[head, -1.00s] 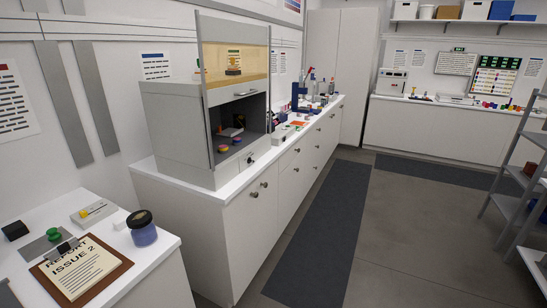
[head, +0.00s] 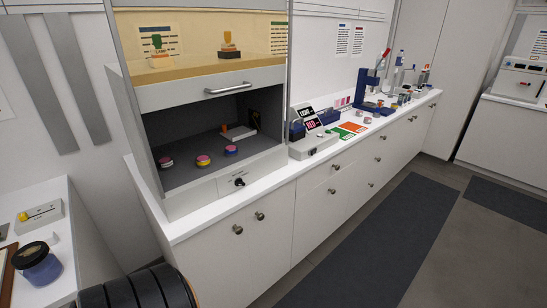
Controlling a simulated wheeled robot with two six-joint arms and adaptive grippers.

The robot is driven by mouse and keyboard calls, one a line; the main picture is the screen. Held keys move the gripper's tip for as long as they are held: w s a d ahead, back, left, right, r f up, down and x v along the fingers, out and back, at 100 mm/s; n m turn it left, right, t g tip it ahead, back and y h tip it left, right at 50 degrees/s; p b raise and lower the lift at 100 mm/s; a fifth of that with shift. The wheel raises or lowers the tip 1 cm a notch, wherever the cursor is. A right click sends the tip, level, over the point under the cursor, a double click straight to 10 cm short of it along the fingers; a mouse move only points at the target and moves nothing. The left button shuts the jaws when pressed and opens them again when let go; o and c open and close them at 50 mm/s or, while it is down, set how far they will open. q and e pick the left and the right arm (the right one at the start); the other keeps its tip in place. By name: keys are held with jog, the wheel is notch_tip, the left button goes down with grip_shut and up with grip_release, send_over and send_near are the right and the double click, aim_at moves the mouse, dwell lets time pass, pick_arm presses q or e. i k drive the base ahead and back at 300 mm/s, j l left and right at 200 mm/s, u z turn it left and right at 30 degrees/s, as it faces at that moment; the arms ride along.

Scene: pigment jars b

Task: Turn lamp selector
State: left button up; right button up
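A small black knob (head: 239,182) sits on a pale plate on the front sill of the grey fume cabinet (head: 196,196). It looks like a selector, but the small print beside it is too small to read. Another small dark knob (head: 312,151) is on the front of a grey box right of the cabinet. I cannot tell from the print which knob is the lamp selector. Neither of my grippers is in view.
The cabinet's sash with a bar handle (head: 228,88) is raised, leaving the lower opening clear. Several small coloured jars, including one with a pink lid (head: 204,160), stand inside. A blue jar (head: 37,265) stands on the left counter. Floor right of the cabinets is free.

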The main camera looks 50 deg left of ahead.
aim_at(238, 182)
jog(key=i+u, duration=0.4)
jog(key=i+l+u, duration=0.2)
jog(key=u, duration=0.2)
jog(key=i+l+u, duration=0.65)
jog(key=u, duration=0.15)
